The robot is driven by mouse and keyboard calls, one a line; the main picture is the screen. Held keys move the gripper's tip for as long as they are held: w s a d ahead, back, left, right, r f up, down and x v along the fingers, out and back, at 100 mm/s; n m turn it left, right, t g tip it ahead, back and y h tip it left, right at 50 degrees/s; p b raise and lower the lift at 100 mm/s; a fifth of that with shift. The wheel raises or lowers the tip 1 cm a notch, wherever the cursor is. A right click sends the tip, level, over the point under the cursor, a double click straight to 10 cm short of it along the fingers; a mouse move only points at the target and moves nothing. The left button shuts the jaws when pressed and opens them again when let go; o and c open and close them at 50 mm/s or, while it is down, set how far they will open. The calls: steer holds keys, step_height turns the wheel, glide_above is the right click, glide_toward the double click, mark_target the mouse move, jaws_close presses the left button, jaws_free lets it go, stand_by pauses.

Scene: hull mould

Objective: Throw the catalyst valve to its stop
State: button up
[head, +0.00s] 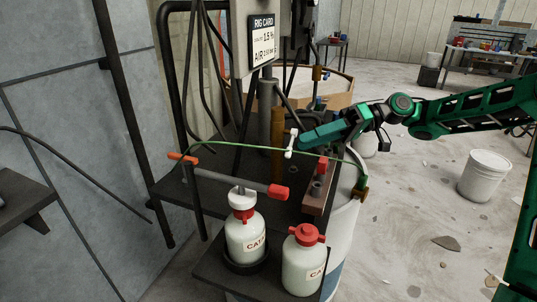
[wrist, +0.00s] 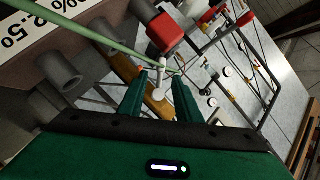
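A small white handle (head: 291,143), which I take to be the catalyst valve's, stands upright beside an ochre column (head: 278,135). No label on it is readable. It also shows in the wrist view (wrist: 159,78), between my two fingertips. My gripper (head: 298,137) comes in from the right, its green fingers at the handle. In the wrist view the fingers (wrist: 160,82) are apart, with a gap around the handle. I cannot tell whether either finger touches it.
A red block (wrist: 155,38) and grey sockets (wrist: 57,70) sit close by. A green hose (head: 240,144) arches across. A red-ended bar (head: 277,191) and two white bottles (head: 245,238) (head: 302,262) stand in front. A white bucket (head: 485,175) is on the open floor to the right.

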steer(key=x, duration=0.9)
steer(key=shift+a+f, duration=0.15)
steer(key=shift+a, duration=0.15)
jaws_close()
